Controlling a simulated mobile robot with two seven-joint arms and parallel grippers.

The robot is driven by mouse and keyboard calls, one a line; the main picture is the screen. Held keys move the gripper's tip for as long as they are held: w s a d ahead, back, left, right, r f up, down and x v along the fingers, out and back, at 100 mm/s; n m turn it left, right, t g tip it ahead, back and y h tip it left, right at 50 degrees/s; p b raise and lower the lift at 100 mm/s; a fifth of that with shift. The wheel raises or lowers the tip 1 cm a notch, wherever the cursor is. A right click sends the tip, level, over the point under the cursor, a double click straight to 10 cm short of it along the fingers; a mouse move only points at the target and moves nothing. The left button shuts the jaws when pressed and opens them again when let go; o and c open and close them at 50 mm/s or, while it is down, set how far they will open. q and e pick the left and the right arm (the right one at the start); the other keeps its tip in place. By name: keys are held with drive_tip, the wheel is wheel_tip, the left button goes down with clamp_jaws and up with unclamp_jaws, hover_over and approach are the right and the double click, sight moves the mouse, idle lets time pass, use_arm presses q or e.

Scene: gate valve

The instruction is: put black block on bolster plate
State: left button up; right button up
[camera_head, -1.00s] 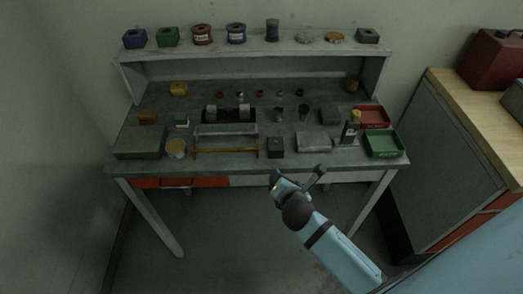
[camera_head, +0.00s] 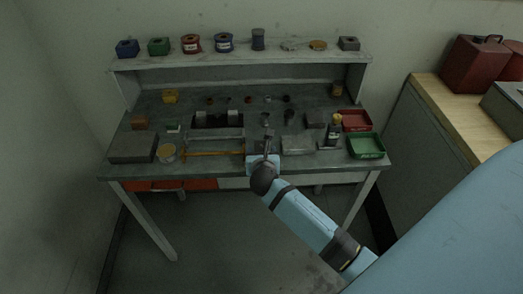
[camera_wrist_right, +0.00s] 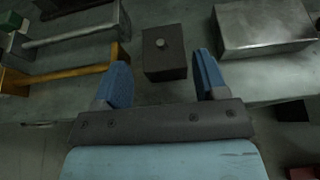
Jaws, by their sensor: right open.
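A black block (camera_wrist_right: 164,58) with a small round knob on top sits on the workbench (camera_wrist_right: 115,98). My open right gripper (camera_wrist_right: 163,62) has blue fingers on the left and right of the block in the wrist view, with gaps; their height above the bench is unclear. In the head view my right gripper (camera_head: 267,138) is over the bench's front edge and mostly hides the block. A thick light-grey metal plate (camera_head: 298,144) lies right of it, also in the wrist view (camera_wrist_right: 262,27). A darker flat plate (camera_head: 132,147) lies far left. I cannot tell which is the bolster plate. My left gripper is not in view.
A yellow-orange bar frame (camera_head: 212,153) lies left of the block. Small parts stand behind, below a shelf (camera_head: 190,62) with several items.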

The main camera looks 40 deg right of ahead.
sight(262, 148)
drive_tip(key=x, duration=0.5)
drive_tip(key=shift+d+f, duration=0.2)
clamp_jaws()
drive_tip(key=shift+w+r, duration=0.1)
